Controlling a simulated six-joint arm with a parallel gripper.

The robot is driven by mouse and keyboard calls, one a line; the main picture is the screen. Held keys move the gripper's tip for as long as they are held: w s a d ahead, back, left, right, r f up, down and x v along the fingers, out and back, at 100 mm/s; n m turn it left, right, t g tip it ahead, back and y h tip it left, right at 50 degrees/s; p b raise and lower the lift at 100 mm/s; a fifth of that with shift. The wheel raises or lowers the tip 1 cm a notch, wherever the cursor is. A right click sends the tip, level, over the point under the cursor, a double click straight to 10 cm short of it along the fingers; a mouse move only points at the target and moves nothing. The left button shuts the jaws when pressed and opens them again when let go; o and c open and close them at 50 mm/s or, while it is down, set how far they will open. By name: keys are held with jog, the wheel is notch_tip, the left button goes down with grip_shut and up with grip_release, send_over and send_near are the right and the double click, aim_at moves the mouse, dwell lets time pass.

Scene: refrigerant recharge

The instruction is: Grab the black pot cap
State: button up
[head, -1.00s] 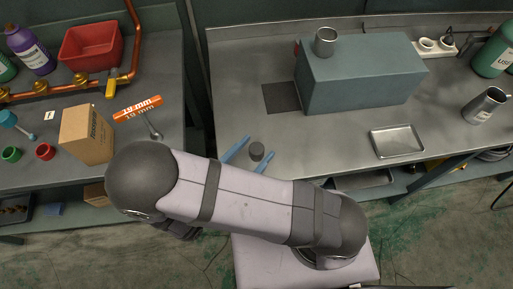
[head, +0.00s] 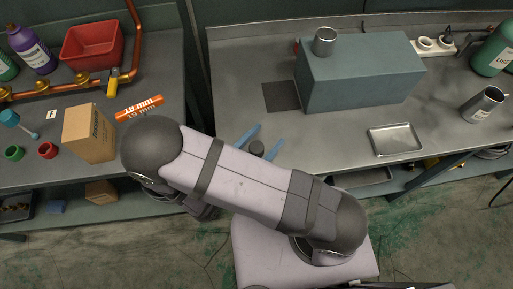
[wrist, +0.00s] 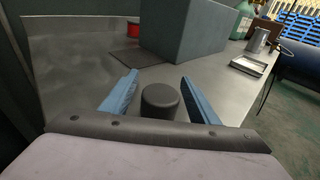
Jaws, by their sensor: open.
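The black pot cap (head: 257,149) is a small dark cylinder standing on the steel bench near its front edge. In the wrist view the cap (wrist: 160,101) stands upright between the two blue fingers. My gripper (head: 262,136) is open, with one finger on each side of the cap. The gripper also shows in the wrist view (wrist: 158,80), with a visible gap between each finger and the cap. The lower part of the cap is hidden behind my gripper's dark edge.
A dark square mat (head: 281,96) lies left of the box. A shallow metal tray (head: 396,140) lies to the right. The bench around the cap is clear.

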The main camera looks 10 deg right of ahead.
jog(key=c, duration=1.1)
jog(key=shift+c, duration=0.2)
jog(key=shift+r, duration=0.1)
notch_tip(320, 180, up, 10)
